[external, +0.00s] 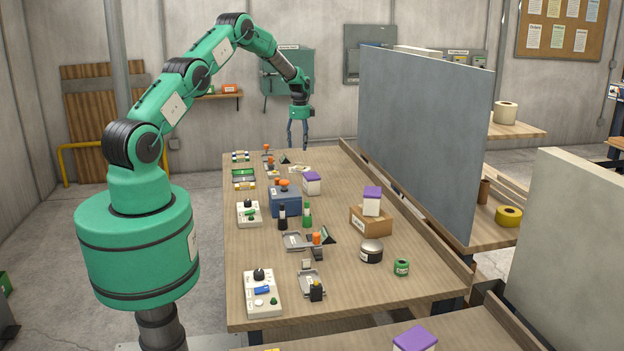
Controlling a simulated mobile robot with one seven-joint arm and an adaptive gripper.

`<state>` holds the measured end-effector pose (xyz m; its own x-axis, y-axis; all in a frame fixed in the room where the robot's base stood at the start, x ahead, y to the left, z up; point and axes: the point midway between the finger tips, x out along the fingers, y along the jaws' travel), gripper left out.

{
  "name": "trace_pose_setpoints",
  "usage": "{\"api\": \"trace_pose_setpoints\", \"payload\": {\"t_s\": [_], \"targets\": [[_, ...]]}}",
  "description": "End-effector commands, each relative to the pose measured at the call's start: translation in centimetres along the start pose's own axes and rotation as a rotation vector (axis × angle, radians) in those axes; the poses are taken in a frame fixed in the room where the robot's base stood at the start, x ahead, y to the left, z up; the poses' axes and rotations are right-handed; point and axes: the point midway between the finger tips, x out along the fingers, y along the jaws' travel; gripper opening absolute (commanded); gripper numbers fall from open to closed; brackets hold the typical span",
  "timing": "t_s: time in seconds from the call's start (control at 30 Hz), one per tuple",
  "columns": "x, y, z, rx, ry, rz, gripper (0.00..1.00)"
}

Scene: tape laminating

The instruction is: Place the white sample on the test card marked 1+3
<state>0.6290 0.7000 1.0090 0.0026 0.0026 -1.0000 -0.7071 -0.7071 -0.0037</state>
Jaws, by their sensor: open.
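My gripper (298,138) points down, open and empty, above the far end of the wooden workbench (345,290). A small flat white piece (299,169) lies on the bench at the far end, below and near the gripper. I cannot tell whether it is the white sample or a card. A small pale block (306,263) sits nearer, by a grey metal tray (311,282). The marking 1+3 is too small to read anywhere, so I cannot pick out the test card.
A blue box (285,203), dark and green bottles, and a cardboard box (370,221) with a purple-topped carton (372,201) stand on the bench. White control panels (262,293) line its left side. A tall grey partition (420,140) rises along the right.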

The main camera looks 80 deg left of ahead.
Motion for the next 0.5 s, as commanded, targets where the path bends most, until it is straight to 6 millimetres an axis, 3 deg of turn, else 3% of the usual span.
{"api": "trace_pose_setpoints", "payload": {"t_s": [0.27,0.5], "targets": [[-2.4,0.4,-1.9,-0.014,-0.001,-0.013,0.63],[-8.5,2.2,-6.9,-0.06,0.001,-0.044,0.63]]}}
